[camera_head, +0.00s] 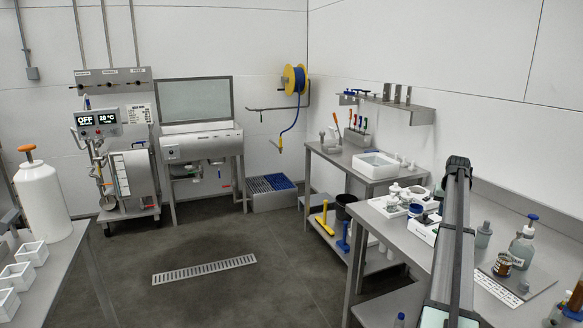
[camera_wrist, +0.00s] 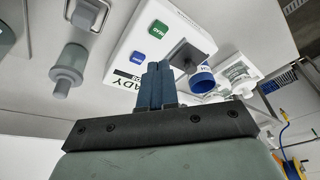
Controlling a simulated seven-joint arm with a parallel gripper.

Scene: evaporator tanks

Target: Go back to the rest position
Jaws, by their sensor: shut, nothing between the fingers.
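My gripper (camera_wrist: 157,70) shows in the wrist view with its two blue fingers shut together and nothing between them. The fingertips are in front of a white device (camera_wrist: 140,45) with a green and a blue button; I cannot tell the exact gap. A blue-rimmed cup or cap (camera_wrist: 203,82) is just right of the fingers. In the head view my arm runs up over the right bench, and my gripper cannot be made out there. The white device (camera_head: 424,232) is partly hidden behind my arm.
The right bench (camera_head: 385,228) holds a grey bottle (camera_head: 483,235), a pump bottle (camera_head: 522,243) and a brown jar (camera_head: 502,265) close to my arm. White containers lie left of it. The middle floor (camera_head: 235,235) is clear.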

